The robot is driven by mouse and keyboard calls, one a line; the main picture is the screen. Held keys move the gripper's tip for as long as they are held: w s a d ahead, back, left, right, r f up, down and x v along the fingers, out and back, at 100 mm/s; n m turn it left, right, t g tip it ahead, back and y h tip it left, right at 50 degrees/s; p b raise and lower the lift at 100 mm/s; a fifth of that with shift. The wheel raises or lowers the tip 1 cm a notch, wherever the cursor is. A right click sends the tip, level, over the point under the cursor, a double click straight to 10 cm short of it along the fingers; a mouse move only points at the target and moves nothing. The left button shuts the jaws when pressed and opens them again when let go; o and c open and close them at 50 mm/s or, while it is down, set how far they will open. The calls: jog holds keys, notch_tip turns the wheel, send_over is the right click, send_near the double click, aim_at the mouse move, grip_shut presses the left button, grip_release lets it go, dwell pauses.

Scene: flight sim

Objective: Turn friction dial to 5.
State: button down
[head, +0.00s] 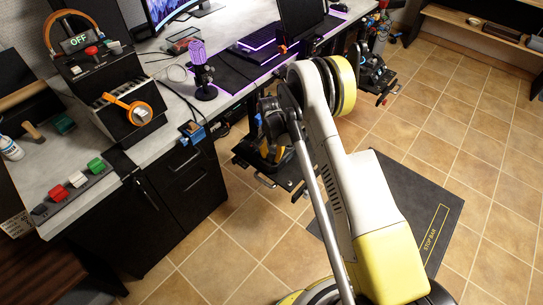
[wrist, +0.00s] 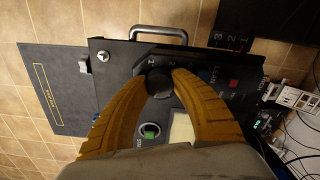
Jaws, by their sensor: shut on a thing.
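A black panel (wrist: 120,62) fills the middle of the wrist view. A round dark knob (wrist: 158,85), which appears to be the friction dial, stands on it with small white marks beside it. My gripper (wrist: 160,82) has its two yellow fingers around the knob, one on each side, with the tips at its upper sides. I cannot read which number the dial points to. In the head view my gripper (head: 274,151) is low over the black panel unit beside the desk, and my arm partly hides it. The dial is hidden there.
A metal handle (wrist: 160,32) edges the panel. The desk (head: 215,110) stands to the left with a purple microphone (head: 200,65). Tiled floor (head: 420,140) is open to the right.

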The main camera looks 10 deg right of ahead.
jog(key=shift+m, duration=0.9)
